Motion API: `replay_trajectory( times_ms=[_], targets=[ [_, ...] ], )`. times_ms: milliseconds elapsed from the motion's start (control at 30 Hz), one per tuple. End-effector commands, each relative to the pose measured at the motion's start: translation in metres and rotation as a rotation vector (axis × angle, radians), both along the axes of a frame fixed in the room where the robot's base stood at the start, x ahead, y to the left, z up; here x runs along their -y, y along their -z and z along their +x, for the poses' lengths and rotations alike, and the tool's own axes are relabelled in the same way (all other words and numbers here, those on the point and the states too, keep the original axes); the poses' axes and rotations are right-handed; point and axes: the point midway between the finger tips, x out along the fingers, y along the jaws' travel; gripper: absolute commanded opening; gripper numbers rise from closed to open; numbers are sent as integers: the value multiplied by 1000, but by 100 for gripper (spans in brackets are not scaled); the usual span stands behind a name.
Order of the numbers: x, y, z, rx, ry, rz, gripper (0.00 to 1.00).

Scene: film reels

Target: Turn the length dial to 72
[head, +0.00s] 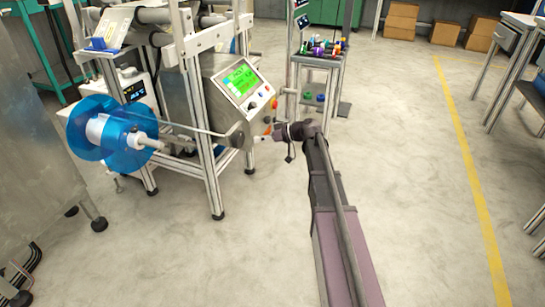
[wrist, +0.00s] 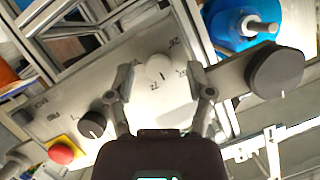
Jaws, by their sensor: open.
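A pale round dial (wrist: 159,68) sits on the machine's metal panel in the wrist view, with small numbers printed around it. A mark that looks like 72 is just below it; the others are hard to read. I cannot make out where its pointer stands. My gripper (wrist: 160,80) is open, with one finger to each side of the dial. I cannot tell whether either finger touches it. In the head view my gripper (head: 264,138) is at the lower right side of the machine, below its green screen (head: 241,80); the dial cannot be made out there.
A dark knob (wrist: 92,124) and a red button on a yellow base (wrist: 61,153) are left of my gripper. A larger dark round knob (wrist: 275,70) is to the right. A blue reel (head: 100,130) is mounted at the machine's left. Open floor (head: 420,180) lies right of my arm.

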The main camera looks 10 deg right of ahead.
Motion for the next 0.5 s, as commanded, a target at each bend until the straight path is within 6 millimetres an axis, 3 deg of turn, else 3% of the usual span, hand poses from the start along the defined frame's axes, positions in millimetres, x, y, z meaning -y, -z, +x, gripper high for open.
replay_trajectory(
  times_ms=[500],
  targets=[
    [-2, -1, -3, 229, 1, -166, 68]
  ],
)
